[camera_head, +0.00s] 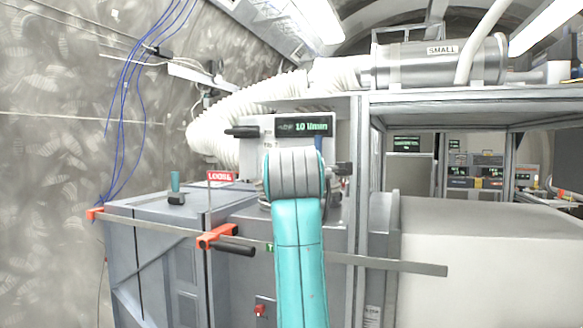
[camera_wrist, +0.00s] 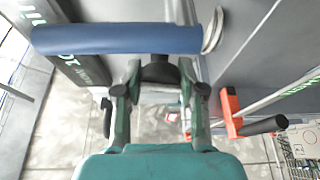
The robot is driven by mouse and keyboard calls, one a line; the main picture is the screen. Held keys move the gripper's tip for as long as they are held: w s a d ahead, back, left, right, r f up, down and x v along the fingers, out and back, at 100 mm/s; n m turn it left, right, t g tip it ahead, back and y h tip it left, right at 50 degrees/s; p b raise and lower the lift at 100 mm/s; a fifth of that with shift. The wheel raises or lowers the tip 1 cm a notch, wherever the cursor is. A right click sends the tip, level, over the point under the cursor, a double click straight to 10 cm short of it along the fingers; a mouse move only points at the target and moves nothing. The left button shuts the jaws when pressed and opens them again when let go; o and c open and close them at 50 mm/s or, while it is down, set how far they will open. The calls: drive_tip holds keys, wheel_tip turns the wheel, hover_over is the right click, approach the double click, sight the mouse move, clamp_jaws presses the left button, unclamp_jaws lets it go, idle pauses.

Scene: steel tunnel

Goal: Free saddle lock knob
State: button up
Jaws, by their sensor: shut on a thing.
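In the wrist view, my gripper (camera_wrist: 157,84) has its two green fingers closed on a dark knob-like piece (camera_wrist: 158,71). That piece sits against a blue bar (camera_wrist: 115,39) that crosses the upper picture. I cannot tell whether the two are one part, or whether this is the saddle lock knob. In the head view, my teal arm rises at the centre and its grey joint hides my gripper. A small blue piece (camera_head: 319,145) shows beside the joint, below the green-lettered display (camera_head: 304,127). Dark knobs (camera_head: 242,131) stick out at the display unit's side.
A long bar clamp with an orange jaw (camera_head: 217,237) and black handle (camera_head: 236,249) crosses in front of the grey cabinet (camera_head: 155,240). A red LOOSE sign (camera_head: 221,176) stands on top. A white hose (camera_head: 262,95) and the frame post (camera_head: 358,190) are close by.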

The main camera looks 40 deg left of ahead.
idle(0.5)
drive_tip(key=o, duration=1.1)
drive_tip(key=shift+o, duration=0.2)
drive_tip(key=v, duration=1.2)
